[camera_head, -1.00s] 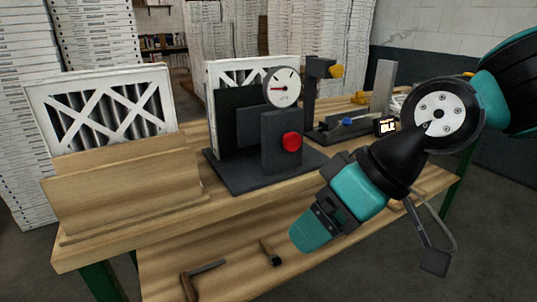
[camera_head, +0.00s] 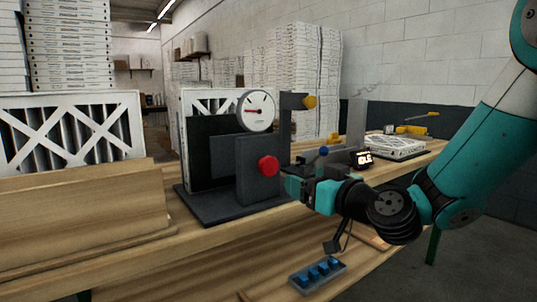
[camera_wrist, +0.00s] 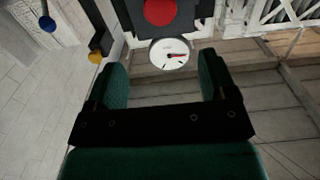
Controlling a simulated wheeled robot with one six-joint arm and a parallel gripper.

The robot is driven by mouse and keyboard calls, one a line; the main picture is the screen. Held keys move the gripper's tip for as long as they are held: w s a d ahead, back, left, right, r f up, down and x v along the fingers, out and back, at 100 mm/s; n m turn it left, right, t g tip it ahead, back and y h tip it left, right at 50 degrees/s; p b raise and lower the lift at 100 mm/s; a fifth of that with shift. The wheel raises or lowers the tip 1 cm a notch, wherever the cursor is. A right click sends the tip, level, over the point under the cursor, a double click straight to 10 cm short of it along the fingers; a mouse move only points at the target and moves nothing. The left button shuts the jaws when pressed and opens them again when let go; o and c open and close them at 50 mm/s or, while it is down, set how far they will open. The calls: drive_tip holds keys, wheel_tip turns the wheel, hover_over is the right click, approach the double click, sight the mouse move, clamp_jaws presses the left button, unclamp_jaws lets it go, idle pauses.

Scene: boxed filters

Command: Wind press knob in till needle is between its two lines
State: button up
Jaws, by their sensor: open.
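The press (camera_head: 258,190) is a dark block on a dark base plate, with a framed filter (camera_head: 207,103) standing behind it. Its round red knob (camera_head: 268,166) faces me and also shows at the top of the wrist view (camera_wrist: 160,11). The white dial (camera_head: 257,111) above it has a red needle pointing left in the head view; its two lines are too small to make out. The dial also appears below the knob in the wrist view (camera_wrist: 170,54). My gripper (camera_head: 289,186) is open and empty, just right of and slightly below the knob, apparently not touching it.
A framed filter (camera_head: 70,130) stands in a wooden holder (camera_head: 80,215) at left. A dark post with a yellow knob (camera_head: 309,102), a blue knob (camera_head: 323,151) and a small lit display (camera_head: 364,158) stand right of the press. A tray of blue pieces (camera_head: 318,275) lies on the lower shelf.

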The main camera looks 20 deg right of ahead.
sight(271, 164)
drive_tip(key=p+x, duration=0.7)
drive_tip(key=x, duration=0.6)
drive_tip(key=shift+w+a, duration=0.1)
drive_tip(key=shift+w, duration=0.1)
drive_tip(key=shift+w+a+f+p, duration=0.1)
drive_tip(key=shift+w+a+p, duration=0.1)
drive_tip(key=shift+w+p, duration=0.25)
drive_tip(key=c, duration=0.9)
